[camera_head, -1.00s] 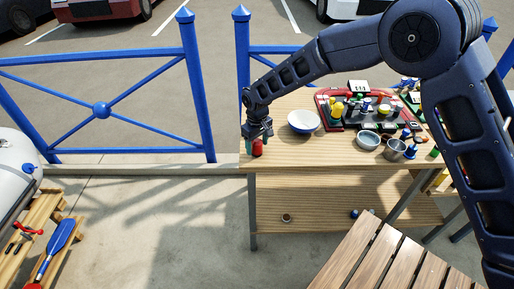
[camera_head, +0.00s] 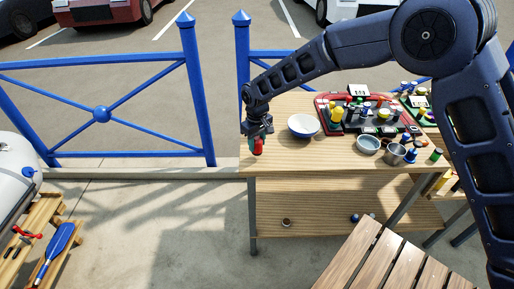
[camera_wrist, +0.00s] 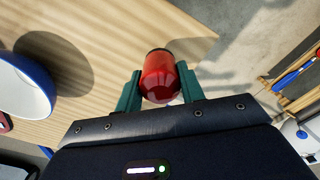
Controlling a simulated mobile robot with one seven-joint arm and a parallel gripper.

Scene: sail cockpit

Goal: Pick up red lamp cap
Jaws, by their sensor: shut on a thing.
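The red lamp cap (camera_wrist: 160,78) is a rounded, glossy red piece with a dark rim at its far end. In the wrist view it sits between the two green fingers of my gripper (camera_wrist: 158,92), which is shut on it. In the head view the cap (camera_head: 258,146) shows under my gripper (camera_head: 257,137) near the left front corner of the wooden table (camera_head: 285,160). It seems to be held above the tabletop, though the exact gap is hard to tell.
A white and blue bowl (camera_head: 303,125) stands to the right of my gripper. Further right are a red tray (camera_head: 322,108) with several small parts, a grey bowl (camera_head: 368,144) and a metal cup (camera_head: 395,154). A blue railing (camera_head: 189,95) stands behind on the left.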

